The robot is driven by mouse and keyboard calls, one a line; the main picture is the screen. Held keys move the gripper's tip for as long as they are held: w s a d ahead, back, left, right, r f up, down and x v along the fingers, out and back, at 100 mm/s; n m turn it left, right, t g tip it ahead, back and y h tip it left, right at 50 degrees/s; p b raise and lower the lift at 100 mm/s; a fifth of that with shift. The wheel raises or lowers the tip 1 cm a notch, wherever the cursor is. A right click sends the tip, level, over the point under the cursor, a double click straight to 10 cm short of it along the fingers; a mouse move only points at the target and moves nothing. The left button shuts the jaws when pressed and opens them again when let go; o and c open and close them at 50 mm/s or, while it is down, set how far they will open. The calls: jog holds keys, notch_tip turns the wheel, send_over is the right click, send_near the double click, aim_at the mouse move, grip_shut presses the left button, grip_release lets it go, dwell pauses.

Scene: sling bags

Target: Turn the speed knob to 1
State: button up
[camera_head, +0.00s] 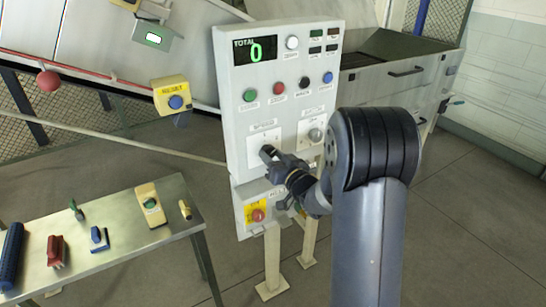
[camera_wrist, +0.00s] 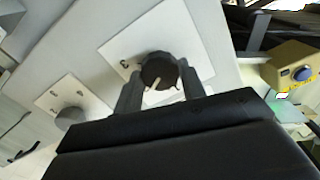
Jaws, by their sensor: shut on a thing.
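The speed knob (camera_wrist: 158,70) is round and dark, on a white plate (camera_wrist: 187,35) in the wrist view. Its pale pointer line aims toward the lower edge of that picture. My gripper (camera_wrist: 159,82) is shut on the knob, one finger on each side. In the head view my gripper (camera_head: 268,152) is at the front of the control panel, over the lower part of the left white plate (camera_head: 265,135), and mostly hides the knob there. One mark shows left of the knob in the wrist view; the digit 1 is not readable.
A second, grey knob (camera_head: 315,134) is close to the right on its own plate. Coloured buttons (camera_head: 279,88) and a display (camera_head: 255,50) reading 0 are above. A red button on yellow (camera_head: 257,215) is just below my gripper. A metal table (camera_head: 120,258) with tools stands at left.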

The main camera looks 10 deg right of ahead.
jog(key=shift+f+b, duration=0.1)
jog(key=shift+b, duration=0.2)
jog(key=shift+n+b, duration=6)
jog(key=shift+b, duration=1.3)
jog(key=o, duration=1)
jog(key=shift+c, duration=0.2)
